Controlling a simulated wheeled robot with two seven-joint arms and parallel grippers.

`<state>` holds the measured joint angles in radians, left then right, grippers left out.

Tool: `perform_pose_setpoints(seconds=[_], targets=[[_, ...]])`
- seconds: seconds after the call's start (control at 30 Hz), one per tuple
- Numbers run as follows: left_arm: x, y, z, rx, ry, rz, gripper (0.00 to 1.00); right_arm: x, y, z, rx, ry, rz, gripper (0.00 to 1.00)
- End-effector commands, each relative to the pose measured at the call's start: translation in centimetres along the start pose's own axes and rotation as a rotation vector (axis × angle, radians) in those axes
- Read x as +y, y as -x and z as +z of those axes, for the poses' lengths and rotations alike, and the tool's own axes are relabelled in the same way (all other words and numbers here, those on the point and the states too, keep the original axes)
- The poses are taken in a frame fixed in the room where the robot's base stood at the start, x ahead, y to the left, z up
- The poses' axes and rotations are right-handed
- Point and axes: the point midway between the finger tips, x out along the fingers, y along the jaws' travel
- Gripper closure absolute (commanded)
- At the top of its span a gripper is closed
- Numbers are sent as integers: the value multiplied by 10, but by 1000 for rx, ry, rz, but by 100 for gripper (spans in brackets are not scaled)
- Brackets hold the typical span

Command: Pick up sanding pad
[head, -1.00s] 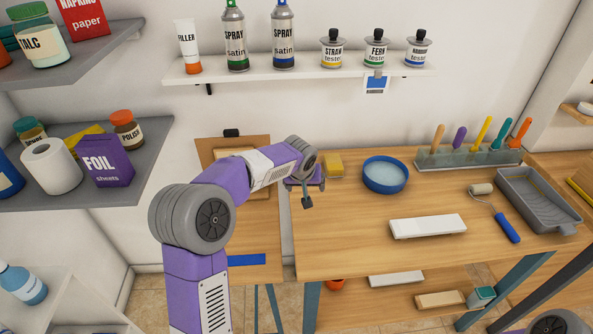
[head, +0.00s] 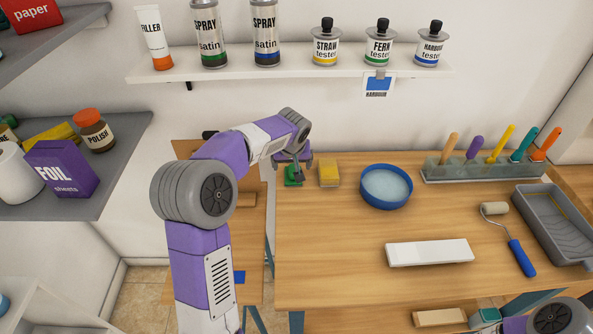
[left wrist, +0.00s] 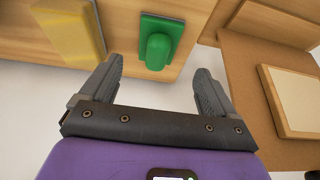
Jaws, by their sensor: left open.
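A green pad with a raised rounded grip, which looks like the sanding pad (left wrist: 158,45), lies at the left end of the wooden workbench. In the head view this green pad (head: 292,175) is partly hidden by my left gripper (head: 293,160). In the left wrist view my left gripper (left wrist: 157,75) is open and empty. The pad lies just beyond its fingertips, roughly in line with the gap between them, and I see no contact. My right gripper is out of view; only part of my right arm shows at the lower right.
A yellow sponge-like block (head: 328,173) lies close to the right of the pad. A blue round dish (head: 386,200), a white block (head: 430,252), a roller (head: 510,240) and a grey tray (head: 556,228) lie further right. A shelf (head: 290,67) hangs above.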

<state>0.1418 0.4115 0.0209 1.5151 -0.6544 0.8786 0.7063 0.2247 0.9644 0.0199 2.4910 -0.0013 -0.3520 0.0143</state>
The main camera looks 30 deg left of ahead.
Motion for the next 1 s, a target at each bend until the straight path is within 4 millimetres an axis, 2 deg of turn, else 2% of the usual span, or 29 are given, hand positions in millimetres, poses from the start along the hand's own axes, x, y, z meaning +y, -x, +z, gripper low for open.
perform_pose_setpoints(seconds=[0.17, 0.4, 0.67, 1.0], targets=[[2, -18, 0, -2, -1, 0, 11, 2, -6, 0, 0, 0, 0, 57], [5, -53, -3, -2, 0, 0, 11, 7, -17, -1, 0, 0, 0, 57], [5, -55, -4, 0, -1, 1, 11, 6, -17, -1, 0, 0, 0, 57], [5, -55, -4, 0, -1, 1, 63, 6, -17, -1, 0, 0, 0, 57]])
